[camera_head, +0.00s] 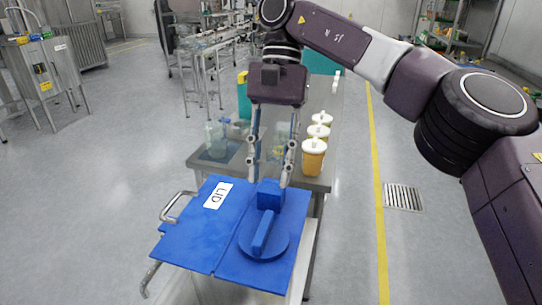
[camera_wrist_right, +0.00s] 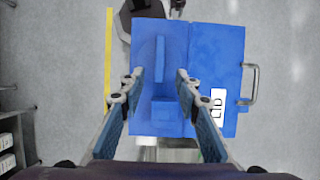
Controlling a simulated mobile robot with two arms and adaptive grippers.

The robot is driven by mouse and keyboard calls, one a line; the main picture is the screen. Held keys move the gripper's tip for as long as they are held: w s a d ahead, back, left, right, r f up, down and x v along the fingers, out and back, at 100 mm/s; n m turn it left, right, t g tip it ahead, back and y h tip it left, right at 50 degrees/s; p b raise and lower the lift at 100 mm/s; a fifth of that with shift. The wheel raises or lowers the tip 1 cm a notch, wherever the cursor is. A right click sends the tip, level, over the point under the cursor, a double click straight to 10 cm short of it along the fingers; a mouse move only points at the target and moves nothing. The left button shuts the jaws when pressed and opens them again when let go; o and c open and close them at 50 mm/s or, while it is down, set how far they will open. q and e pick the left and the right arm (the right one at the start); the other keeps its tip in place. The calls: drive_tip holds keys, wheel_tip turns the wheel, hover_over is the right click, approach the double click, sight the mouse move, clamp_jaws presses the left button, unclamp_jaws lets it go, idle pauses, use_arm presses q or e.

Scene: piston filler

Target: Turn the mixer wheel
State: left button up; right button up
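The mixer wheel (camera_head: 266,240) is a blue disc with a raised bar and a taller block (camera_head: 269,195) at its far end. It sits on the right part of a blue cover (camera_head: 293,209). My right gripper (camera_head: 269,182) points down over the block, with one finger to each side and a gap between them. In the right wrist view, the open fingers (camera_wrist_right: 160,76) flank the wheel's bar (camera_wrist_right: 159,58) and block (camera_wrist_right: 163,109). I cannot tell whether the fingertips touch the wheel. My left gripper is in neither view.
A blue panel labelled LID (camera_head: 197,228) adjoins on the left, with a metal handle (camera_head: 177,207). Behind, a metal table (camera_head: 326,140) holds several orange jars with white lids (camera_head: 313,157). Open floor lies left and right, with a yellow line (camera_head: 378,205) on the right.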

drive_tip(key=shift+v, duration=0.9)
drive_tip(key=shift+w, duration=0.1)
idle(0.5)
